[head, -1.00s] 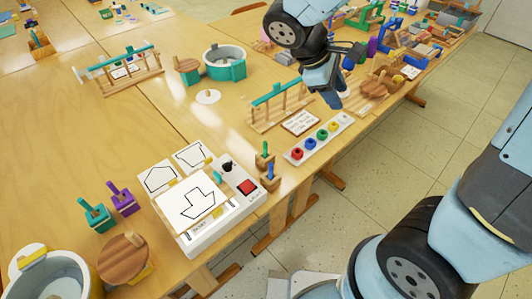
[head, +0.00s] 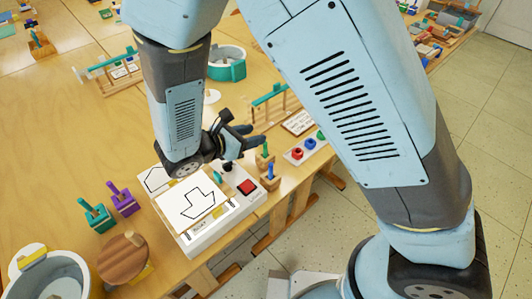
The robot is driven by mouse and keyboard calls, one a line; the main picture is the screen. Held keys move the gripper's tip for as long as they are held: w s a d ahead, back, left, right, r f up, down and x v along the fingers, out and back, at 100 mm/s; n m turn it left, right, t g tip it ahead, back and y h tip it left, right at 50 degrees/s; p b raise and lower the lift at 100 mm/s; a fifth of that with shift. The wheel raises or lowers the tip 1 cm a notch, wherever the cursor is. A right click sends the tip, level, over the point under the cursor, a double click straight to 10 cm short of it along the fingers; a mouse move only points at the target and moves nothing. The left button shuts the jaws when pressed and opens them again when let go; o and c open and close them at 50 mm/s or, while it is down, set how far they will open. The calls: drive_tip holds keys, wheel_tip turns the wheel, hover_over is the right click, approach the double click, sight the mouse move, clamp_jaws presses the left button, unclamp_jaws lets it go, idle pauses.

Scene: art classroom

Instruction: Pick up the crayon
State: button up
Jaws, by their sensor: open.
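Several crayon-like sticks stand upright in small blocks, and I cannot tell which one the task means. A green stick (head: 265,149) and a blue stick (head: 270,169) stand in wooden blocks at the table's right edge, beside the white drawing box. A teal stick (head: 89,208) and a purple stick (head: 114,188) stand in coloured blocks left of the box. My gripper (head: 256,135) is open and empty, with its fingers pointing right, just above and left of the green stick in the picture. No contact shows.
The white drawing box (head: 228,217) has a red button and a black knob. A wooden disc (head: 122,260) and a yellow-trimmed pot (head: 45,270) are at the lower left. Bare table lies at the left.

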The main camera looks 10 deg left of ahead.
approach(269, 152)
drive_tip(key=shift+w+d+r, duration=0.25)
drive_tip(key=shift+w+d, duration=0.2)
drive_tip(key=shift+w+d+r, duration=0.25)
drive_tip(key=shift+w+d, duration=0.2)
drive_tip(key=shift+x, duration=3.65)
clamp_jaws()
